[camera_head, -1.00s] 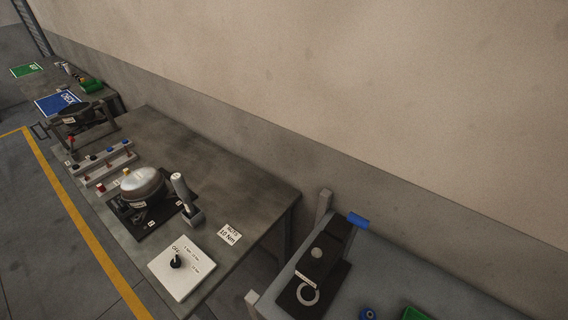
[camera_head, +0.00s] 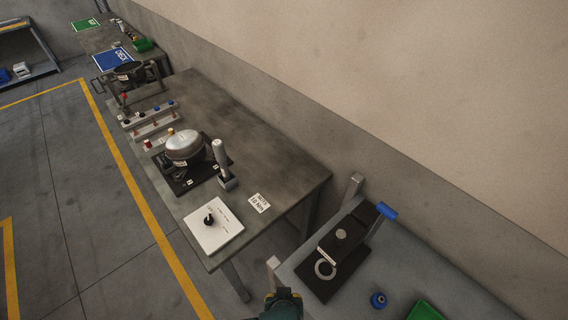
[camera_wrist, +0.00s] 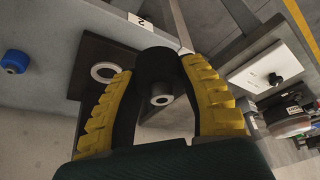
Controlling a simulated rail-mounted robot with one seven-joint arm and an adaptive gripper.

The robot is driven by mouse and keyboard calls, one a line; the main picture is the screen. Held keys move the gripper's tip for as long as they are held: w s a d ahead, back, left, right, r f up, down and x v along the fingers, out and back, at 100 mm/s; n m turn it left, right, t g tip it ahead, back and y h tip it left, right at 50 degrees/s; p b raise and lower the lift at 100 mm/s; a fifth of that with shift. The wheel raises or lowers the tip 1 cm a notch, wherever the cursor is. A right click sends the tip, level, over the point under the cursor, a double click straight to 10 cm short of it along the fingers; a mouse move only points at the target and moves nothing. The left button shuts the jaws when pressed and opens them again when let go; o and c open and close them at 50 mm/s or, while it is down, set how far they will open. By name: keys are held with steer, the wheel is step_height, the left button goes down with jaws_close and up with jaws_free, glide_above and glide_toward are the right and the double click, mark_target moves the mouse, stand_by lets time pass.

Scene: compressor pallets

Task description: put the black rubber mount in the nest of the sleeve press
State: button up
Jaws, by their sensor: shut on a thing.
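My gripper (camera_wrist: 160,90) is shut on the black rubber mount (camera_wrist: 157,68), a dark cylinder with a pale metal sleeve end showing between the yellow-ribbed fingers. In the head view my gripper (camera_head: 284,294) is at the bottom edge, left of the sleeve press (camera_head: 343,243); the mount cannot be made out there. The press is black with a blue lever. Its nest, a pale ring (camera_head: 325,269), lies on the dark base plate and looks empty. The ring also shows in the wrist view (camera_wrist: 104,72), left of the held mount and apart from it.
A blue round part (camera_head: 378,300) and a green tray (camera_head: 425,311) are on the press bench (camera_head: 440,285), right of the press. The neighbouring workbench (camera_head: 262,165) carries a compressor (camera_head: 184,145) and a white dial panel (camera_head: 212,226). A gap separates the two benches.

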steer(key=p+v, duration=0.2)
steer(key=p, duration=0.2)
steer(key=w+p+v, duration=0.1)
steer(key=p+v, duration=0.2)
steer(key=p, duration=0.1)
steer(key=p+v, duration=0.3)
steer(key=p, duration=0.1)
steer(key=shift+w+r, duration=0.3)
steer(key=shift+w, duration=0.1)
steer(key=shift+s+r+p, duration=0.2)
steer(key=shift+r+p, duration=0.15)
steer(key=shift+p, duration=0.6)
steer(key=shift+f, duration=0.1)
steer(key=shift+f, duration=0.15)
steer(key=shift+d, duration=0.15)
